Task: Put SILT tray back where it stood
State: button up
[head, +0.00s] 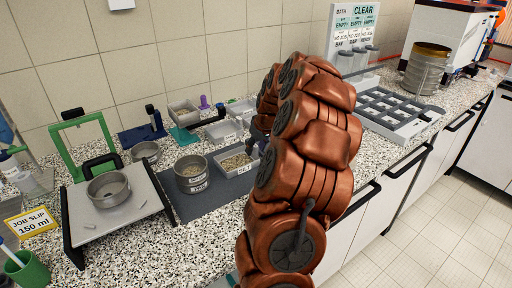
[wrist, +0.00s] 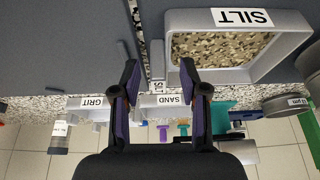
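The SILT tray (head: 243,171) is a light grey tray of speckled grains lying on the dark mat in the head view. In the wrist view the SILT tray (wrist: 288,24) is at the upper right, its label upside down. My gripper (wrist: 158,68) is open, with nothing clamped between its fingers. Its right fingertip overlaps the tray's near left corner in the picture. I cannot tell whether it touches. A narrow upright strip with a partly hidden label (wrist: 158,87) shows between the fingers. In the head view my copper arm hides most of the gripper.
A steel sieve (head: 194,184) stands on the mat left of the tray. A compartment rack (head: 375,119) is to the right. Bare counter (head: 200,235) lies in front.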

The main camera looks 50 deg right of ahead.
jog(key=b+v, duration=0.2)
jog(key=v, duration=1)
jog(key=w+a+f+n+g+y, duration=0.1)
jog(key=a+f+n+g+y, duration=0.15)
jog(key=a, duration=2.45)
jog(key=s+a+f, duration=0.1)
jog(key=s+a, duration=0.3)
jog(key=s+a+f+n+g, duration=0.1)
jog(key=s+a+f, duration=0.1)
jog(key=s+a, duration=0.2)
jog(key=s+a+f+g, duration=0.1)
jog(key=s+a, duration=0.3)
jog(key=a, duration=0.2)
jog(key=shift+s+f+n+g+h, duration=0.25)
jog(key=shift+s+f, duration=0.05)
jog(key=shift+s, duration=0.1)
jog(key=s+a+f+g, duration=0.1)
jog(key=s+a+f, duration=0.1)
jog(key=s, duration=0.6)
jog(key=shift+f+h, duration=0.3)
jog(key=shift+f, duration=0.25)
